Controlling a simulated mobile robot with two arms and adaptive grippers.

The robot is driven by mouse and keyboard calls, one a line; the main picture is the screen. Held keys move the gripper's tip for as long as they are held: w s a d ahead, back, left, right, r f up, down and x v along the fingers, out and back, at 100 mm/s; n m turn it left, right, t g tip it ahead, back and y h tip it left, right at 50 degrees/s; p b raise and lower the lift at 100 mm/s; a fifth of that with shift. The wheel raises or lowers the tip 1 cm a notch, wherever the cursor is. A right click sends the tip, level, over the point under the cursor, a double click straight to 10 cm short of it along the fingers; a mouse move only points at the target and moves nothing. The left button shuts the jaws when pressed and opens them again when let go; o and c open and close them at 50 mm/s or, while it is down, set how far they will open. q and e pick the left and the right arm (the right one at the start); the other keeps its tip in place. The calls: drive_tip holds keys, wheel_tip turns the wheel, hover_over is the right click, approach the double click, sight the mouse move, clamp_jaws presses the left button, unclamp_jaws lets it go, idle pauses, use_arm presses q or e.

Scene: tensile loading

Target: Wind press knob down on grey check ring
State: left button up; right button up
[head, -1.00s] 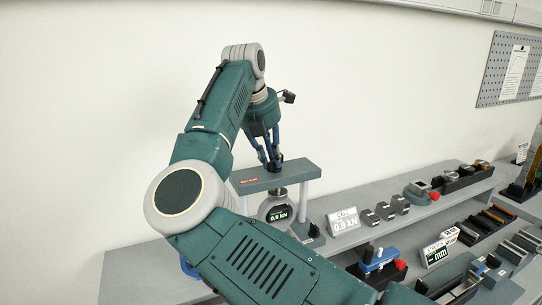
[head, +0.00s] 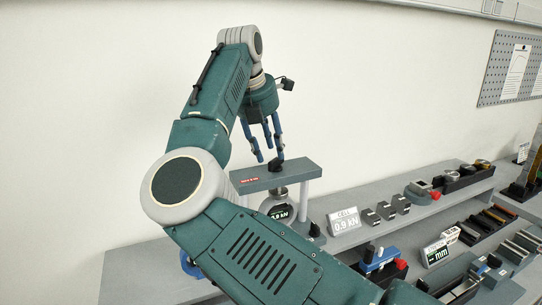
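The press (head: 300,170) stands on the bench in the head view, with a grey top beam and a red label. Its dark knob (head: 275,164) sits on top of the beam. The grey check ring (head: 266,206) is under the beam, below a metal ram (head: 278,193). The ring's display reads 0.9 kN, and my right arm hides its lower part. My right gripper (head: 269,154) points down just above the knob, its blue fingers spread and empty. My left gripper is not in view.
A CELL sign (head: 344,221) reading 0.9 kN and several small metal blocks (head: 385,210) stand right of the press. Farther right are racks with specimens, a blue tool with a red end (head: 380,262) and a mm sign (head: 435,252).

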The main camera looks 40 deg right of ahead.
drive_tip(key=v, duration=0.9)
drive_tip(key=shift+s+f, duration=0.1)
